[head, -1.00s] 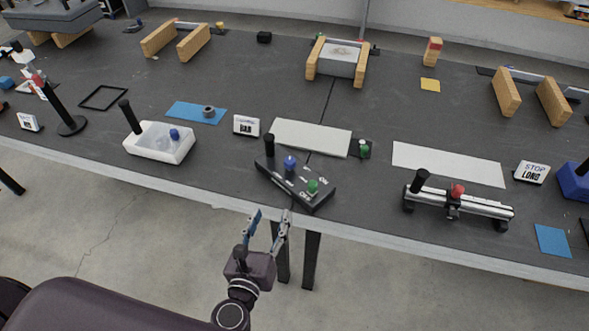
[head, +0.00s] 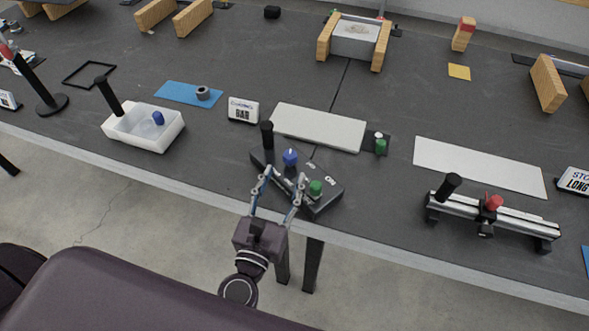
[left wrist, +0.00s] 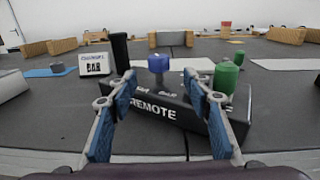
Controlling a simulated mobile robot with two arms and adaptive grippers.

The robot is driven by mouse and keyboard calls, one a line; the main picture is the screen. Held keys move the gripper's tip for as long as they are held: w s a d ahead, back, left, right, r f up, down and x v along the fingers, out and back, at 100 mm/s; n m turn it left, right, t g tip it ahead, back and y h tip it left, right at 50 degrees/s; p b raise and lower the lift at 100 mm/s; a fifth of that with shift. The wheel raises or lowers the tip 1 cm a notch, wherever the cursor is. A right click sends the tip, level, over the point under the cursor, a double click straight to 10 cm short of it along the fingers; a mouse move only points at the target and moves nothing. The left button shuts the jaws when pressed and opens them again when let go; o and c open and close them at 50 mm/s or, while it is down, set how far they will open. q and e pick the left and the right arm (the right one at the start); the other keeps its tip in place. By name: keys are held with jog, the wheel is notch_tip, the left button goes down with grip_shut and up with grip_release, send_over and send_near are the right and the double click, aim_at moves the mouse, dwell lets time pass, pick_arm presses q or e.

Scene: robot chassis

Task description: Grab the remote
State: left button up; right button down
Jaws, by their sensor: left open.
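The remote (head: 325,202) is a dark box near the table's front edge, with a black upright handle (head: 267,138), a blue knob (head: 290,157) and a green knob (head: 315,188). My left gripper (head: 283,176) is open at the remote's front side, its fingertips overlapping the box in the head view. In the left wrist view the remote (left wrist: 160,115), lettered "REMOTE", lies ahead between and behind the two open fingers (left wrist: 168,90). The blue knob (left wrist: 158,66) shows between the fingertips, and the green knob (left wrist: 226,78) shows by the right finger. I cannot tell if the fingers touch the box. My right gripper is not in view.
A white tray (head: 171,136) stands to the left. A sign block (head: 243,111) and white plates (head: 318,120) lie behind the remote. A metal rail device (head: 520,226) with a red knob stands to the right. Bare table lies left of the remote.

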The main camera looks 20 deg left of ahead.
aim_at(288, 166)
pick_arm(q)
jog(key=w+p, duration=0.1)
jog(key=w, duration=0.6)
jog(key=shift+a+f, duration=0.1)
jog(key=shift+a, duration=0.05)
jog(key=shift+s, duration=0.1)
grip_shut()
